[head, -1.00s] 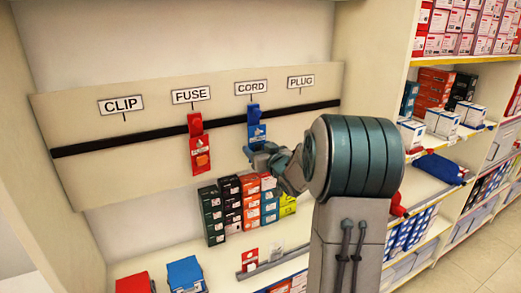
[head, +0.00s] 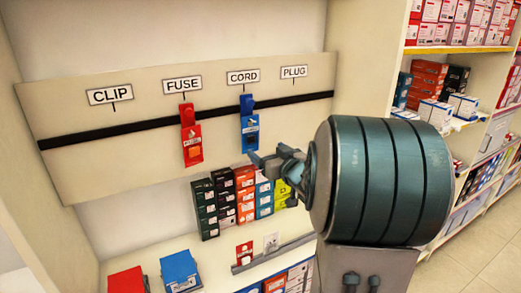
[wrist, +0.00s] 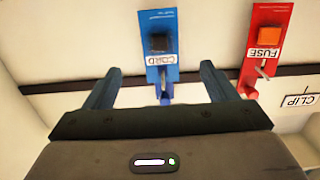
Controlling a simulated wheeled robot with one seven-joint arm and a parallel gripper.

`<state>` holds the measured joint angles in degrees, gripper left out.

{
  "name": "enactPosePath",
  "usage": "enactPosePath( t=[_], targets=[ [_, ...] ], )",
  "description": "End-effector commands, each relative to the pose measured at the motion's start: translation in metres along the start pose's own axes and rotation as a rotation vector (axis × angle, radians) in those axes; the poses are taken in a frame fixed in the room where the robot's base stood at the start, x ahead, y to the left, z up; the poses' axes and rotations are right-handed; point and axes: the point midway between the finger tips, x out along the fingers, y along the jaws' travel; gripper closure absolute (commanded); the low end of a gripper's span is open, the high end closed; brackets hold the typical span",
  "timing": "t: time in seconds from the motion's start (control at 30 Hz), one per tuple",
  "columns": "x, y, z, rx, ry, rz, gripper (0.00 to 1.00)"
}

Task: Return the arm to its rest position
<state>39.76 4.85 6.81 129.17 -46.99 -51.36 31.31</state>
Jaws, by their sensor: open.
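My gripper (head: 258,160) is open and empty, in front of the display board below and to the right of the blue CORD pack. In the wrist view my gripper (wrist: 160,85) has its two fingers spread, with the blue CORD pack (wrist: 159,40) showing beyond and between them, apart from both. The blue CORD pack hangs on the black rail under the CORD label in the head view (head: 249,125). My large teal arm joint covers the right middle of the head view.
A red FUSE pack (head: 191,135) hangs under the FUSE label. Stacked small boxes (head: 226,197) stand on the shelf below the board. A red box (head: 127,281) and a blue box (head: 180,270) are at lower left. Stocked shelves (head: 455,95) stand at right.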

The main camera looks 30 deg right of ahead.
Motion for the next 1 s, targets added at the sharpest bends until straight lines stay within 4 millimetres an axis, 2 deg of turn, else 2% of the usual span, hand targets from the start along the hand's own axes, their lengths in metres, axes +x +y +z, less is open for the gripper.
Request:
enactPosePath(
  t=[0.1,0.3,0.67,0.87,1.0],
  targets=[
    [-0.019,0.000,0.001,-0.001,0.001,0.002,0.21],
    [-0.036,0.000,0.000,0.000,0.000,0.001,0.21],
    [-0.038,-0.004,0.000,-0.015,-0.029,0.033,0.21],
    [-0.045,-0.017,0.009,-0.053,-0.174,0.167,0.21],
    [-0.061,-0.032,0.022,-0.060,-0.319,0.251,0.21]
  ],
)
